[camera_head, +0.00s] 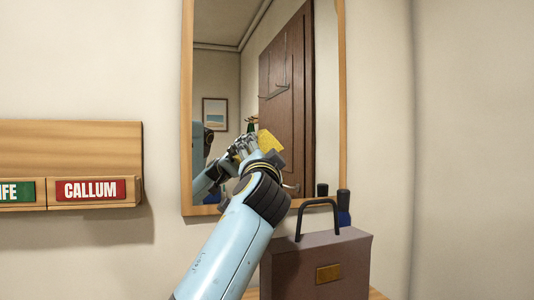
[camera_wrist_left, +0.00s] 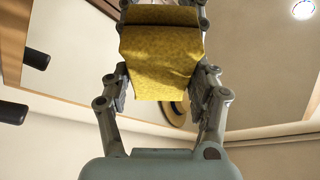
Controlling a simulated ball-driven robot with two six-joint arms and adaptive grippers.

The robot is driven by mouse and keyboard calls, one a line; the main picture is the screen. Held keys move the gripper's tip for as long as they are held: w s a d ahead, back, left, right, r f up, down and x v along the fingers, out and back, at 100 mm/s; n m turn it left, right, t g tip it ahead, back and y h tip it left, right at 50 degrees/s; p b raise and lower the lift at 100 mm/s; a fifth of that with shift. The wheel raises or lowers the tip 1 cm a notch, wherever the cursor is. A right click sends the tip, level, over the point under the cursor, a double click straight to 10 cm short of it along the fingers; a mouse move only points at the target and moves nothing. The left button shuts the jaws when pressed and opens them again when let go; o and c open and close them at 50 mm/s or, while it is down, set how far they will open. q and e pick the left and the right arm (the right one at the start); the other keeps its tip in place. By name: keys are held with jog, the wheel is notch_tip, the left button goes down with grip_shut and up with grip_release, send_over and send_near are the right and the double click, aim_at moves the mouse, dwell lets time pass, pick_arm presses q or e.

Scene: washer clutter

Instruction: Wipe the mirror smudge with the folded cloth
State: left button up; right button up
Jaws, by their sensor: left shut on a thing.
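The wood-framed mirror (camera_head: 335,120) hangs on the wall ahead. My left gripper (camera_head: 264,158) is in front of its lower half, with its reflection beside it in the glass. In the left wrist view my left gripper (camera_wrist_left: 163,14) is shut on the yellow folded cloth (camera_wrist_left: 160,62), which spans between the fingers and hangs over toward the palm. The cloth also shows as a small yellow patch (camera_head: 269,143) in the head view. I cannot tell whether it touches the glass. I cannot make out the smudge. My right gripper is not in view.
A brown briefcase (camera_head: 318,268) with a raised black handle stands right of my left forearm. A dark blue bottle (camera_head: 344,212) is behind it. A wooden wall rack (camera_head: 70,148) with name plates is at left. The door and framed picture appear as reflections.

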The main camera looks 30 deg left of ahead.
aim_at(277, 146)
pick_arm(q)
jog(key=shift+w+r+p, duration=0.2)
jog(key=shift+r+p, duration=0.1)
jog(key=shift+r, duration=0.75)
jog(key=shift+w+d+f+b, duration=0.15)
jog(key=shift+w+d+b, duration=0.8)
jog(key=shift+w, duration=0.1)
jog(key=shift+w+d, duration=0.3)
jog(key=shift+w+d+b, duration=0.6)
jog(key=shift+w+b, duration=0.15)
jog(key=shift+b, duration=0.2)
jog(key=shift+w+d+b, duration=0.35)
jog(key=shift+w+d, duration=0.05)
jog(key=shift+w, duration=0.05)
jog(key=shift+w+d+b, duration=0.95)
jog(key=shift+w+b, duration=0.15)
jog(key=shift+b, duration=0.1)
jog(key=shift+w+d, duration=0.2)
jog(key=shift+b, duration=0.3)
